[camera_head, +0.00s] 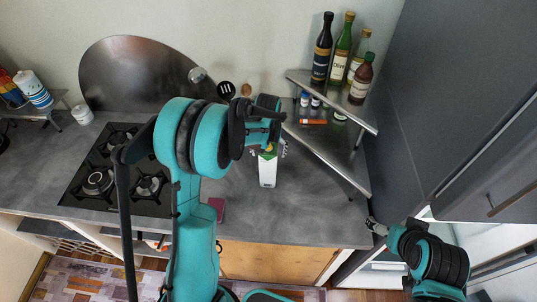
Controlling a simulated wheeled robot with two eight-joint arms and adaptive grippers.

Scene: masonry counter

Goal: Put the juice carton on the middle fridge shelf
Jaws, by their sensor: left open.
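The juice carton (268,172), white with a green and orange top, stands upright on the grey counter. My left gripper (269,153) is open at the carton's top, with its fingers near either side; I cannot tell whether they touch it. The wrist hides part of the view there. My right gripper (376,227) is small in view near the counter's right end, and I cannot tell whether it is open or shut. A white fridge interior (388,266) shows partly at lower right; my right arm covers part of it, and the middle shelf cannot be made out clearly.
A two-tier corner rack (352,179) with bottles on top (342,62) and small jars below stands right of the carton. A gas hob (97,180) lies to the left. A tall dark cabinet (425,90) borders the right. The counter (310,218) right of the carton is clear.

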